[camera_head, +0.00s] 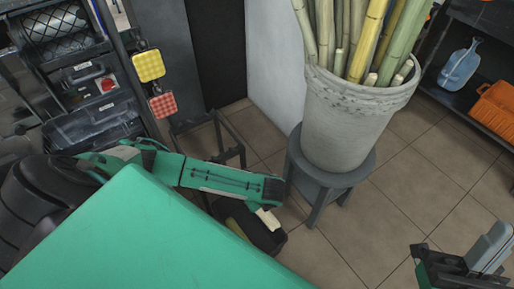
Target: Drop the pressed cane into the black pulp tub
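My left arm reaches in from the left, and its green forearm points down to the right. My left gripper (272,197) is at the forearm's end, over a black tub (268,243) on the floor. Its fingers are hard to make out. A pale, ragged piece that looks like pressed cane (268,219) shows just below it, at the tub's opening. I cannot tell whether the gripper holds it. A yellow-green strip (237,229) also shows in the tub. My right gripper (458,262) is at the lower right, away from the tub; its fingers are partly cut off.
A grey bucket (345,130) of upright canes (362,40) stands on a dark stool (318,180) right of the tub. A dark metal frame (240,150) stands behind my forearm. Machinery (95,120) fills the left. Shelves hold a blue jug (459,68) and orange crate (495,107).

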